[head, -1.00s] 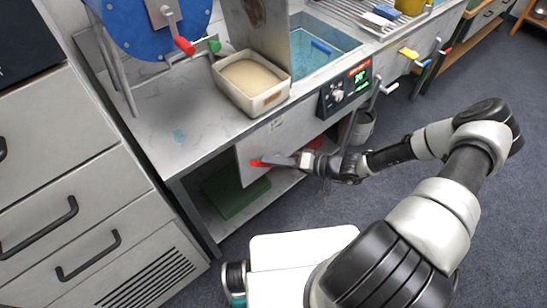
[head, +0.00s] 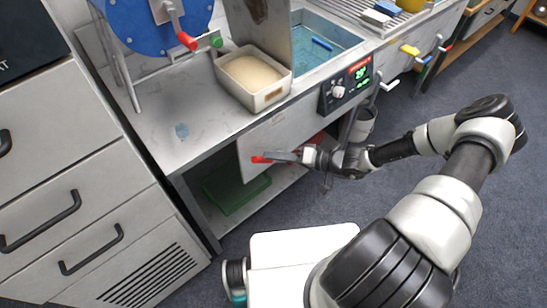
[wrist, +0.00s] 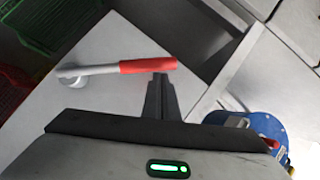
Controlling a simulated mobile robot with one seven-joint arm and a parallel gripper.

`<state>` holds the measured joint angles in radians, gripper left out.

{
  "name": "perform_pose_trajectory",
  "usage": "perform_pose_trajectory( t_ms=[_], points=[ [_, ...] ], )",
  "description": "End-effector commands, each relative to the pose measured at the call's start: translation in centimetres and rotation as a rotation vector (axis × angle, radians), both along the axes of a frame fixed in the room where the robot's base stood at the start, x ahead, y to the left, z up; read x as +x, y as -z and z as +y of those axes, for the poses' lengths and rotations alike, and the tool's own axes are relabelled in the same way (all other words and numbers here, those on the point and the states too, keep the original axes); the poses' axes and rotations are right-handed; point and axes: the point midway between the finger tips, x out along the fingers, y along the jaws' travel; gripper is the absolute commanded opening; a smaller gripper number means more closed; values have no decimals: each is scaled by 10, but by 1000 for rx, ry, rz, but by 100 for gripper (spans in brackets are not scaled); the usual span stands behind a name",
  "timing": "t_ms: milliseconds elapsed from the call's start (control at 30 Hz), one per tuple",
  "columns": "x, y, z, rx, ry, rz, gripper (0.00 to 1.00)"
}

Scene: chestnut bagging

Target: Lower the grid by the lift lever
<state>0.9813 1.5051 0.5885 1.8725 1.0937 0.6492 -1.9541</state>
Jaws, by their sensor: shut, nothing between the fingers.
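The lift lever shows in the wrist view as a grey arm with a red grip (wrist: 148,65), lying nearly level across the picture from a round pivot at its left. In the head view its red grip (head: 262,159) shows at the front panel under the counter. My gripper (wrist: 160,79) is shut and empty, its fingertips right at the red grip's edge; I cannot tell whether they touch it. In the head view my gripper (head: 276,156) reaches in from the right. The water basin (head: 325,47) is above and to the right; I cannot make out the grid in it.
A control box (head: 346,86) with a green display sits on the counter front. A cream tub (head: 277,97) stands on the counter. A green crate (head: 236,190) is on the shelf below. A bucket (head: 363,125) stands right of the panel. Drawers fill the left.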

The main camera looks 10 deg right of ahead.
Motion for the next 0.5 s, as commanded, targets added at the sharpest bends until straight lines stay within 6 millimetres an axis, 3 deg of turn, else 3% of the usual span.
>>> perform_pose_trajectory(
  t_ms=[100, 300, 500],
  points=[
    [19, -21, -18, -6, 5, -14, 0],
    [-5, -40, -59, -4, 11, -11, 0],
    [-20, -53, -86, -2, 10, -13, 0]
  ],
)
